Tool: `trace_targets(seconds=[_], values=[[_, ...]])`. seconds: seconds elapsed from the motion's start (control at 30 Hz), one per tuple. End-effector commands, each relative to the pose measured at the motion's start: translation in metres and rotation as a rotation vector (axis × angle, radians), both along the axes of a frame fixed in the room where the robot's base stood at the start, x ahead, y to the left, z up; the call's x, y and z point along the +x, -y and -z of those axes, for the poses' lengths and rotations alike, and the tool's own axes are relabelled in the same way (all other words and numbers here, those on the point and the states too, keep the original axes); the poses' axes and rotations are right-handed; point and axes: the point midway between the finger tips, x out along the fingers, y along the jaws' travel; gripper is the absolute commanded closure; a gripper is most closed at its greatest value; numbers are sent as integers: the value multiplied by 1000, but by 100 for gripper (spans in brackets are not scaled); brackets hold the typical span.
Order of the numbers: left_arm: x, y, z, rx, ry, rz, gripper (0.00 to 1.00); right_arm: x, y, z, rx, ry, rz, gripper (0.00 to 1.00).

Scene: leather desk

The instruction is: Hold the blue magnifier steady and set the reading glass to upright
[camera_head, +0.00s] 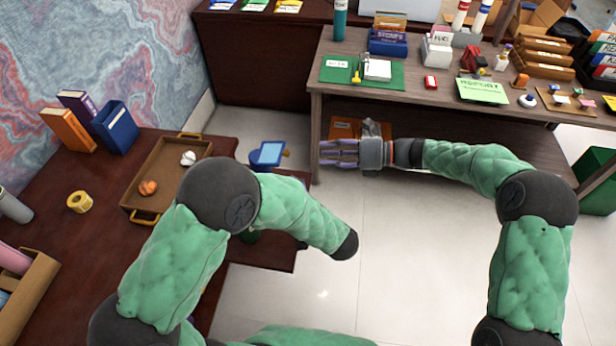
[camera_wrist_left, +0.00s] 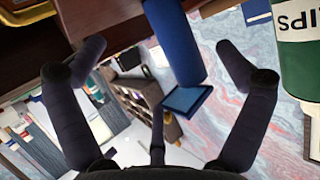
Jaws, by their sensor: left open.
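The blue magnifier (camera_head: 268,153) stands at the back edge of the dark desk, its pale square lens facing up. In the left wrist view the blue magnifier (camera_wrist_left: 175,42) shows a thick blue handle and a square framed lens, between the spread fingers. My left gripper (camera_wrist_left: 160,72) is open around it, with gaps on both sides. In the head view my left gripper is hidden behind my own arm. My right gripper (camera_head: 325,153) points left, its fingers apart and empty, to the right of the magnifier. No separate reading glass shows clearly.
A brown tray (camera_head: 165,178) with two crumpled balls sits left of the magnifier. A green labelled container (camera_wrist_left: 300,50) stands close to my left gripper. A wooden shelf table (camera_head: 420,105) with stationery stands behind my right arm. Open floor (camera_head: 400,280) lies between the desks.

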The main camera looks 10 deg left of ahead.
Motion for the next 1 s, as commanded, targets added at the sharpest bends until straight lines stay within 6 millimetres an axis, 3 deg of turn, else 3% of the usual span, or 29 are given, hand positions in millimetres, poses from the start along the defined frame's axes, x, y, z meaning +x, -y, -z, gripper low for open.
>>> trace_targets(seconds=[0.6,1.0], values=[[70,-70,0,-1,1,-5,0,0,0,1,-3,2,0,61],[86,-86,5,0,0,0,0,0,0,1,-4,2,0,61]])
